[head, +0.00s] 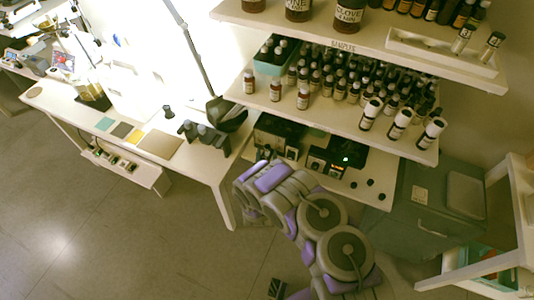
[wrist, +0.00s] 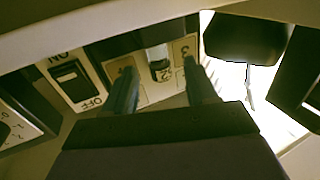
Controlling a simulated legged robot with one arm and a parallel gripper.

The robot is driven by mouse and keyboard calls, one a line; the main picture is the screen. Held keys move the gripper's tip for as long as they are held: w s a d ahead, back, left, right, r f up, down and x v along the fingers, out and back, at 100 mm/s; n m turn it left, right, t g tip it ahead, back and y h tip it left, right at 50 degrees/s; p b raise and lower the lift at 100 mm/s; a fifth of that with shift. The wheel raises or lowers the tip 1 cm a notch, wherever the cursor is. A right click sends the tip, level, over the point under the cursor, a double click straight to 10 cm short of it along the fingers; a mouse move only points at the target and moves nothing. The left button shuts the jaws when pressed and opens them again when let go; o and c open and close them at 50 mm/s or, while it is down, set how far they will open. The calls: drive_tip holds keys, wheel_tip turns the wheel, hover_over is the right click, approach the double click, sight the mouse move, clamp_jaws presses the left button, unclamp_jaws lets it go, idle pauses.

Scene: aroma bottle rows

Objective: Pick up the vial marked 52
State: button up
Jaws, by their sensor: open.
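My gripper (wrist: 161,88) is open, with one dark finger on each side of the vial's line and the vial between and beyond the tips. I cannot tell whether the fingers touch it. In the head view, my arm reaches under the lower bottle shelf, and the fingertips and vial are hidden there.
An ON/OFF switch (wrist: 70,80) is left of my fingers. A shelf edge (wrist: 95,22) runs close above. Black devices (head: 328,160) stand on the low surface under the bottle shelf (head: 340,122). A grey cabinet (head: 425,215) is at right; floor at left is clear.

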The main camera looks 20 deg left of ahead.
drive_tip(key=shift+w+a, duration=0.2)
drive_tip(key=shift+w, duration=0.35)
drive_tip(key=shift+r, duration=0.1)
clamp_jaws()
